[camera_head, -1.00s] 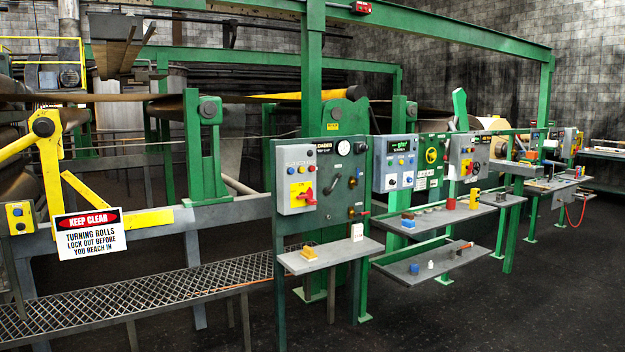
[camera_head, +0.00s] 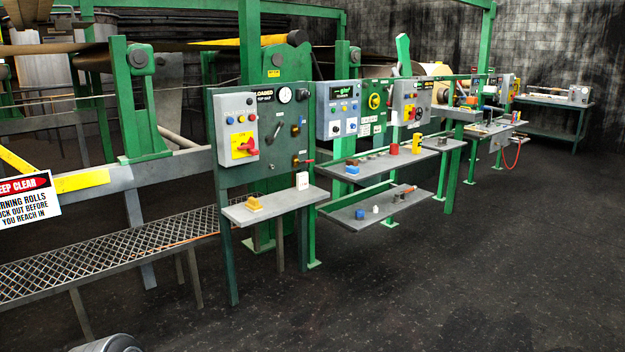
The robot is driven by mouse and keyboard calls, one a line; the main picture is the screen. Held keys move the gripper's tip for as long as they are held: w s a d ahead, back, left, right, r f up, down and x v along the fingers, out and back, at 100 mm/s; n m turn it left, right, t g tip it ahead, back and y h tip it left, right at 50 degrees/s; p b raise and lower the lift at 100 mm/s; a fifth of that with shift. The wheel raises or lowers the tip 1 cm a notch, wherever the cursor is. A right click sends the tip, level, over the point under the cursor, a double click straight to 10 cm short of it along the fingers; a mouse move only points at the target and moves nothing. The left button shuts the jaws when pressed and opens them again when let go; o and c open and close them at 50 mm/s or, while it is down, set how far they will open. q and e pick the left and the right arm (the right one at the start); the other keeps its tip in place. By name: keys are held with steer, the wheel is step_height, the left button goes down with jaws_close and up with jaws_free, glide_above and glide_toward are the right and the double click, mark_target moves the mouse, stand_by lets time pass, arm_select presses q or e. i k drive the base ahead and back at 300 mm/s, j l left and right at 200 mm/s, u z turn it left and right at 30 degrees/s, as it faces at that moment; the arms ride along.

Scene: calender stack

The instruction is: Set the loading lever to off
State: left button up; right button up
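A dark green control panel (camera_head: 262,172) stands left of centre, with a partly covered sign (camera_head: 263,93) reading "LOADED" at its top. A small red-tipped handle (camera_head: 304,162) sticks out lower at the panel's right edge. I cannot tell which of these is the loading lever, and no off mark is readable. A grey box (camera_head: 238,130) on the panel's left carries several buttons and a red rotary switch (camera_head: 245,147) on yellow.
More shelves and panels run to the right. A mesh walkway (camera_head: 110,252) lies left. The dark floor (camera_head: 430,270) in front is clear.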

mark_target(281, 122)
steer(key=i, duration=4.4)
steer(key=z, duration=0.35)
